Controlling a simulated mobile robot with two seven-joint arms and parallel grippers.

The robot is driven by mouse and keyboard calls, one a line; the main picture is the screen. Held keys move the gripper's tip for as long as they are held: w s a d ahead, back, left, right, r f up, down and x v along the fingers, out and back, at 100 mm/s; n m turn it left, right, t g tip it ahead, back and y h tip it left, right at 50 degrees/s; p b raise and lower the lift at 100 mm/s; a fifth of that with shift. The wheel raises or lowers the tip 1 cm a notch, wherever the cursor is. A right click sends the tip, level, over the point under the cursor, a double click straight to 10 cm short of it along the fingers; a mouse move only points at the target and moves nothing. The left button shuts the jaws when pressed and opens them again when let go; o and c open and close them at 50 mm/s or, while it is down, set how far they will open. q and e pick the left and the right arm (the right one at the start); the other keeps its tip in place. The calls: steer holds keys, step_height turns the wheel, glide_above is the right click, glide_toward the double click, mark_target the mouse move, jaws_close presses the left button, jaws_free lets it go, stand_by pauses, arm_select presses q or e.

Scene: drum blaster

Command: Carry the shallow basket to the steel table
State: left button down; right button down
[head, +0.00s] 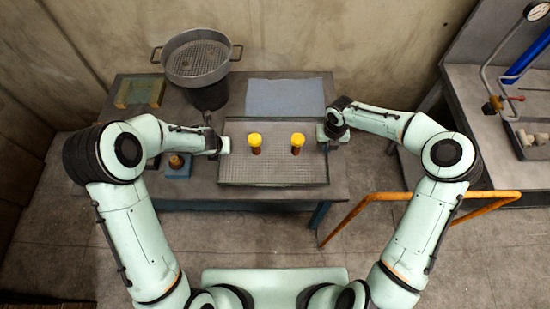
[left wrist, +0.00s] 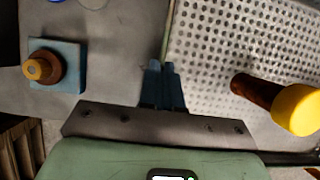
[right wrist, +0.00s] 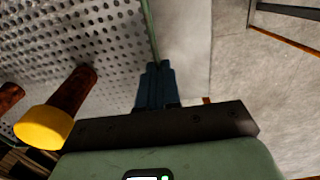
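The shallow basket (head: 273,171), a perforated metal tray, is over the front of the table (head: 205,187) in the head view. Two brown bottles with yellow caps, a left one (head: 255,146) and a right one (head: 297,145), stand in it. My left gripper (head: 223,145) is at its left side; in the left wrist view the fingers (left wrist: 164,72) are closed on the thin rim. My right gripper (head: 322,133) is at its right side, its fingers (right wrist: 155,72) closed on that rim. I cannot tell whether the basket touches the tabletop.
A round sieve (head: 197,62) sits on a dark pot behind left. An orange rail (head: 400,196) and a grey bench (head: 475,100) with pipes stand right.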

mark_target(222, 158)
arm_select(q)
steer(key=shift+w+d+r, duration=0.1)
steer(key=shift+w, duration=0.25)
arm_select(e)
steer(key=shift+w+r, duration=0.1)
steer(key=shift+w, duration=0.25)
steer(key=shift+a, duration=0.1)
arm_select(q)
steer(key=shift+s, duration=0.15)
arm_select(e)
steer(key=shift+s, duration=0.15)
